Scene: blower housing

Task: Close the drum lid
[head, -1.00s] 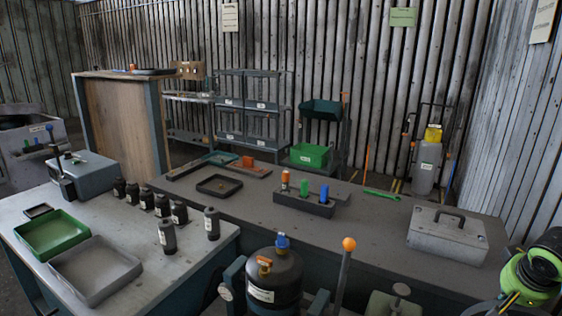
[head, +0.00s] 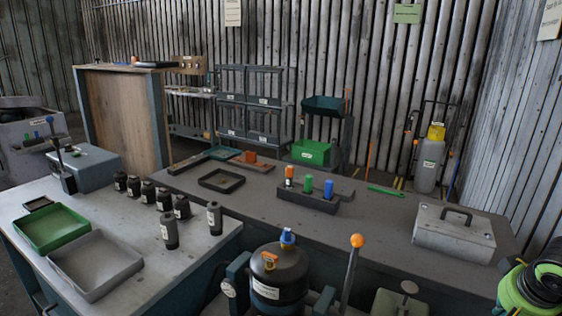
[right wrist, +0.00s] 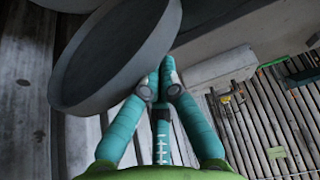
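A large dark grey round disc with a raised rim, apparently the drum lid (right wrist: 120,50), fills the upper left of the right wrist view, tilted. The drum under it cannot be made out. My right gripper (right wrist: 161,72) has its teal fingers drawn together at the tips, right by the disc's lower right rim. The rim partly covers the fingertips, so contact is unclear. In the head view only a green part of my right arm shows at the lower right corner, and the disc is out of sight. My left gripper is not in view.
A black tank (head: 278,275) with a blue-topped valve stands at the front centre, beside an orange-knobbed lever (head: 354,262). A grey toolbox (head: 455,235) sits at the dark bench's right end. Trays and several black bottles occupy the left table (head: 195,262).

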